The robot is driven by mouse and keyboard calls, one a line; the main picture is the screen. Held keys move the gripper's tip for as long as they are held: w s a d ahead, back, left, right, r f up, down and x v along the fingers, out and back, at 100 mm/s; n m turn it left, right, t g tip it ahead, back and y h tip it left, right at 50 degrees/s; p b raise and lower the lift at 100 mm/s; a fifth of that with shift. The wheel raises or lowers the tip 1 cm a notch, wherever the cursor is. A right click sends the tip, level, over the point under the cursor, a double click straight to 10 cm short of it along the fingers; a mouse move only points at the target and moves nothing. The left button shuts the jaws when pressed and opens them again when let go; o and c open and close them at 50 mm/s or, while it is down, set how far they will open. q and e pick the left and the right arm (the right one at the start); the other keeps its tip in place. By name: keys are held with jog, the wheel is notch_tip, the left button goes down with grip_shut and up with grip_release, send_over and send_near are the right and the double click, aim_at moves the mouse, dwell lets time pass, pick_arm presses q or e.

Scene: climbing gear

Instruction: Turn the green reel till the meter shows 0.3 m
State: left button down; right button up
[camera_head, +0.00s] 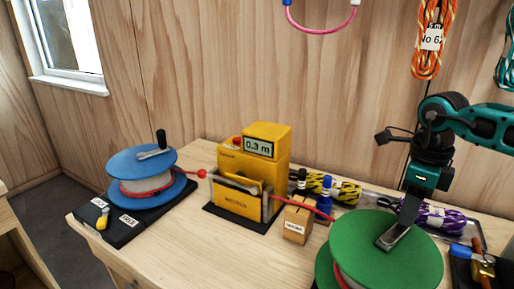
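The green reel (345,250) lies flat at the front right of the bench, partly cut off by the lower edge. A reddish line shows under its top disc. The yellow meter (268,143) stands mid-bench and its display reads 0.3 m. A red line runs from the meter toward the green reel, past a small wooden block. My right gripper (406,216) points down onto the right part of the green reel's top, at a grey crank piece (390,240). The crank's knob is hidden, and I cannot tell whether the fingers are closed on it. My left gripper is out of view.
A blue reel (127,166) with a black-knobbed crank stands on a dark base at the left. Ropes hang on the wall. The front middle of the bench is clear.

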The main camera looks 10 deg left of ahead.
jog(key=shift+o, duration=1.4)
